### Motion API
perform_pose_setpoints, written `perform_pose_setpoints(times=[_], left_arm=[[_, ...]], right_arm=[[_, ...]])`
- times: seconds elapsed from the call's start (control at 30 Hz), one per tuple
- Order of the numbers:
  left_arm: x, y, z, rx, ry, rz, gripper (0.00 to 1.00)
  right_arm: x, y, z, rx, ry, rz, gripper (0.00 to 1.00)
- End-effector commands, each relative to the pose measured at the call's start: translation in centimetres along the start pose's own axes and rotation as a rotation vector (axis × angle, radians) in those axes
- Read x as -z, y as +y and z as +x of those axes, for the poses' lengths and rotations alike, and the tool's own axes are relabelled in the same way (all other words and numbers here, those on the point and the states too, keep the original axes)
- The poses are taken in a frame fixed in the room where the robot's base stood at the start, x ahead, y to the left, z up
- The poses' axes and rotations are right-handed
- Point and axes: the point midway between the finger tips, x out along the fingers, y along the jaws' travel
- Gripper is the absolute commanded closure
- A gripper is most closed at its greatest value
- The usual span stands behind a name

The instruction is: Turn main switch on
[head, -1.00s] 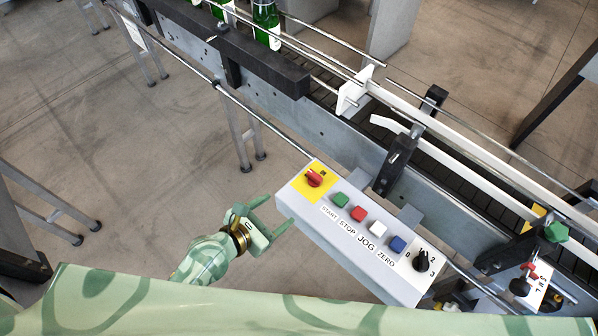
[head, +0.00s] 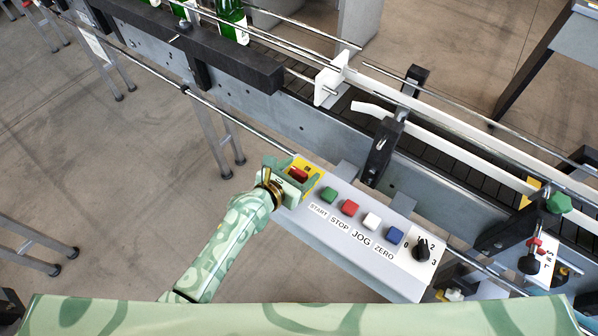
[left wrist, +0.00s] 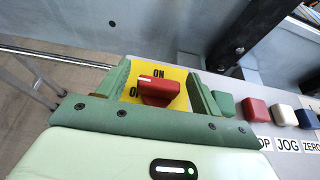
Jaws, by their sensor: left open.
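The main switch is a red rotary knob (head: 299,174) on a yellow plate (head: 316,176) at the left end of the grey control panel (head: 372,274). In the left wrist view the red knob (left wrist: 159,90) has a white mark near its left end, and "ON" is printed above it; a second label at its left is partly hidden. My left gripper (head: 292,175) is open, with one finger on each side of the knob. In the left wrist view its fingers (left wrist: 158,88) straddle the knob, with gaps visible on both sides. My right gripper is not in view.
Beside the switch are a green button (head: 329,195), a red button (head: 350,208), a white button (head: 372,221), a blue button (head: 395,235) and a black selector (head: 422,249). A conveyor (head: 300,118) with green bottles (head: 231,18) runs behind the panel. Open floor lies at left.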

Motion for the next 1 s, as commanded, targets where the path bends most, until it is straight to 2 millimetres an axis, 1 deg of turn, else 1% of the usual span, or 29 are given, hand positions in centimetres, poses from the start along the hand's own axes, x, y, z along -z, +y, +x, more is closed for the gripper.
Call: perform_pose_setpoints(times=[0.27,0.37,0.4,0.43,0.77,1.0], left_arm=[[-0.1,0.0,0.2,0.000,-0.001,0.000,0.35],[-0.1,0.0,0.2,-0.001,-0.001,0.000,0.60],[-0.1,0.0,0.2,-0.001,-0.001,0.000,0.71],[-0.1,0.0,0.2,-0.001,-0.001,0.000,0.79],[0.0,0.1,0.2,0.023,-0.001,0.012,0.79],[0.2,0.2,0.3,0.133,0.000,0.060,0.79]], right_arm=[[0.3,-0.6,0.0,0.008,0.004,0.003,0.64],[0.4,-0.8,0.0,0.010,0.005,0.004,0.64],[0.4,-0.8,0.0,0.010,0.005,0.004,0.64],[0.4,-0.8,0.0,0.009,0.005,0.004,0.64],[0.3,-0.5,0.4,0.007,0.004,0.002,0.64],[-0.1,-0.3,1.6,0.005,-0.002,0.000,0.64]])
